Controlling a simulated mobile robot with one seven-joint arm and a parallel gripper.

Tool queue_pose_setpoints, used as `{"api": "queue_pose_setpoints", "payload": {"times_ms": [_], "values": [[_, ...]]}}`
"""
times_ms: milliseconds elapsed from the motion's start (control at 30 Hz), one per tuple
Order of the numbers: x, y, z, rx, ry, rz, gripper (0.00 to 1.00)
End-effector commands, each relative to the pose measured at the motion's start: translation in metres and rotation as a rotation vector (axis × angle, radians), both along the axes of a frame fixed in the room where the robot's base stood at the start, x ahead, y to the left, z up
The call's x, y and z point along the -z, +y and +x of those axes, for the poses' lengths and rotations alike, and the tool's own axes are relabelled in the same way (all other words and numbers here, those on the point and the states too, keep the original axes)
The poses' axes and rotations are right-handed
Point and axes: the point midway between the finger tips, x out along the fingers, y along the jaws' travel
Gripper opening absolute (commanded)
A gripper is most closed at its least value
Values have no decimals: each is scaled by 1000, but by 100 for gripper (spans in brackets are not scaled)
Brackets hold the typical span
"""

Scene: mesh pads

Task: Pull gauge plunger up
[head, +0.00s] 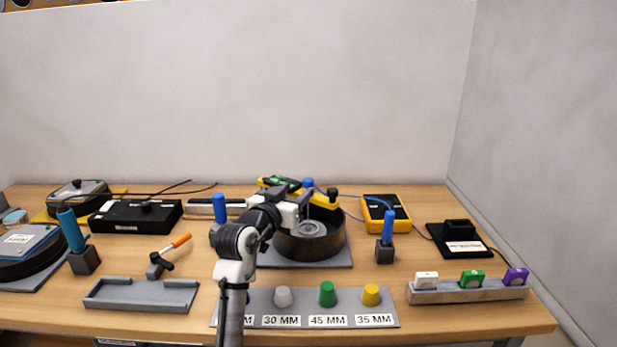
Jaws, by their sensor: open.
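A yellow and black gauge (323,199) lies across the top of a black round ring (334,240), with a blue cap (308,184) and a black knob (333,193) standing up from it. I cannot tell which of these is the plunger. The ring sits on a grey pad (340,259), and a metal disc (308,228) shows inside it. My gripper (304,203) is open, over the left part of the ring and close beside the gauge. My arm and gripper hide part of the gauge and the ring's left side. Contact cannot be made out.
Blue-handled posts (386,237) stand on both sides of the ring. In front lies a grey strip (260,304) with coloured knobs and size labels. An orange-tipped lever (172,248), an empty grey tray (140,294) and a yellow meter (385,210) are nearby. A wall closes the back.

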Motion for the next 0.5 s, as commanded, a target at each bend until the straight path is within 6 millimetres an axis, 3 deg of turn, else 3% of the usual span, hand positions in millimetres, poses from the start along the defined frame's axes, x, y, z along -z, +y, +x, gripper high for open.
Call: {"api": "queue_pose_setpoints", "payload": {"times_ms": [200,500], "values": [[-3,-21,40,0,0,1,47],[-1,-33,65,-1,-1,0,47]]}}
